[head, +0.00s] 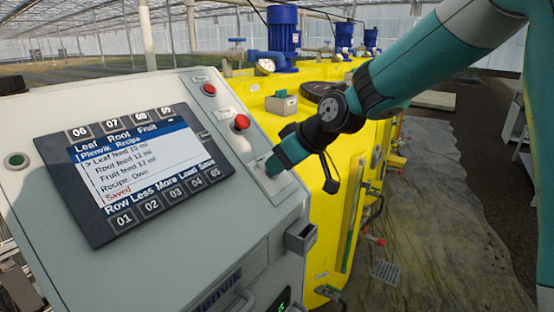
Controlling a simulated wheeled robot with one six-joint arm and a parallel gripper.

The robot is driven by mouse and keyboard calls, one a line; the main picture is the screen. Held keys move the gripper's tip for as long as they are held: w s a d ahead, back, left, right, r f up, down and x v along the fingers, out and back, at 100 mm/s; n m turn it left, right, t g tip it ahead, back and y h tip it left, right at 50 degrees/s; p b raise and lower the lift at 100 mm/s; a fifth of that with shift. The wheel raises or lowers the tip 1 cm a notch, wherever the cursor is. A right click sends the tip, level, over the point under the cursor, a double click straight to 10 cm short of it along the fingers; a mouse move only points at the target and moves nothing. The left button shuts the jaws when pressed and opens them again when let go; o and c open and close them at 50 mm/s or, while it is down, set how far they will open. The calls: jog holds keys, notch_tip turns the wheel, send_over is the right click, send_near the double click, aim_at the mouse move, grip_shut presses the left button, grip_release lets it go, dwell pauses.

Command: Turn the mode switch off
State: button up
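My gripper (272,168) is at the lower right part of the grey control panel (215,160), below the red buttons. Its end covers part of a small pale plate (257,167) set into the panel. I cannot tell whether its fingers touch anything, or whether they are open or shut. No mode switch can be made out clearly; one at the plate is hidden by my gripper. The screen (137,160) on the panel shows "Plenvik Recipe" with feed lines, "Recipe: Own" and "Saved" in red.
A large red button (241,123) and a smaller red one (209,90) sit above my gripper. A green button (16,160) is at far left. Yellow tanks (335,215) with blue motors (283,28) stand behind. A grey box (300,236) juts from the panel's side.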

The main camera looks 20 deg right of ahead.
jog(key=shift+x, duration=0.9)
jog(key=shift+c, duration=0.4)
grip_shut()
jog(key=shift+f+n+b, duration=0.1)
jog(key=shift+n+b, duration=0.2)
jog(key=shift+b, duration=0.05)
jog(key=n+b, duration=0.3)
jog(key=b, duration=0.1)
jog(key=shift+a+f, duration=0.1)
jog(key=shift+f, duration=0.1)
jog(key=n+b, duration=0.3)
jog(key=b, duration=0.1)
jog(key=shift+s+n, duration=0.1)
jog(key=shift+n, duration=0.2)
jog(key=shift+r+n+b, duration=0.2)
jog(key=shift+n+b, duration=0.75)
jog(key=shift+n, duration=0.05)
jog(key=shift+r, duration=0.1)
